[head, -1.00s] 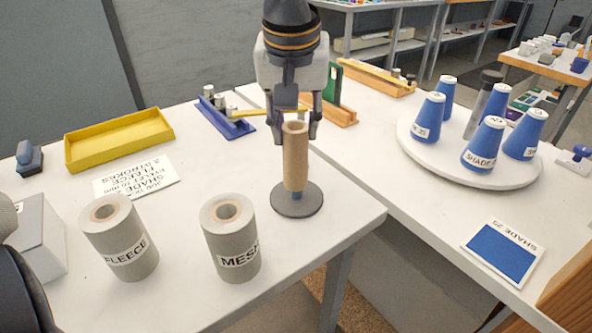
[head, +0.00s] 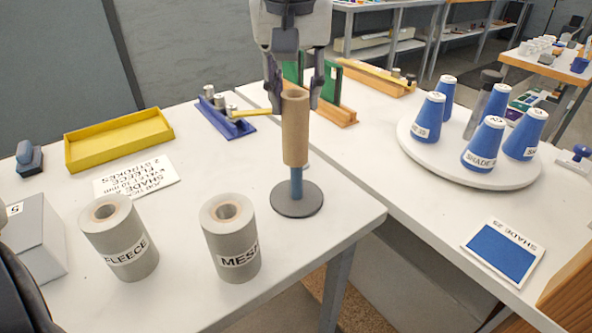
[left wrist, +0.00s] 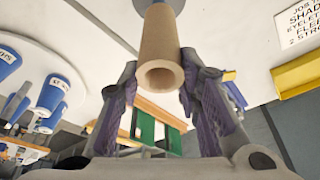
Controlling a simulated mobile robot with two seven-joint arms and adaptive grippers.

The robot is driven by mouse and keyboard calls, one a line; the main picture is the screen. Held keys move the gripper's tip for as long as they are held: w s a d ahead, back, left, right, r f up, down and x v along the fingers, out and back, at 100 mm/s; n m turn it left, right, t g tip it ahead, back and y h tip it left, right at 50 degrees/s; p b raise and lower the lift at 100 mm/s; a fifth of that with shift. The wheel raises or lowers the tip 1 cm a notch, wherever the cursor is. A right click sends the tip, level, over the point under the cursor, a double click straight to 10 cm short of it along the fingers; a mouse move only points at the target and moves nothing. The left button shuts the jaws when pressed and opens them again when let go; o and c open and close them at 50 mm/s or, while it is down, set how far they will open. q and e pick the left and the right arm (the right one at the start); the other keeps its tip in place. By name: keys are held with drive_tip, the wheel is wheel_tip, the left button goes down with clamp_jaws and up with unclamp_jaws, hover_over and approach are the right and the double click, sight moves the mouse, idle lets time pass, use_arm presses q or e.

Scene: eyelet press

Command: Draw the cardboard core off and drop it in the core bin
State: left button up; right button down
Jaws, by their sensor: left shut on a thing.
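The cardboard core (head: 295,130) is a brown tube, upright around the blue post (head: 297,183) of a round grey base (head: 297,200). Its lower end is well above the base and the post shows below it. My left gripper (head: 294,92) is shut on the core near its top end. In the left wrist view the core (left wrist: 160,50) stands between the two fingers (left wrist: 158,90), its open end towards the camera. My right gripper is not in view. I cannot pick out a core bin.
Grey rolls marked FLEECE (head: 120,238) and MESH (head: 231,238) stand at the front left. A yellow tray (head: 118,148) lies behind them. A turntable (head: 440,165) with several blue cones stands right. A gap separates the tables.

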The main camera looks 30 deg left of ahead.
use_arm(q)
drive_tip(key=shift+r, duration=2.9)
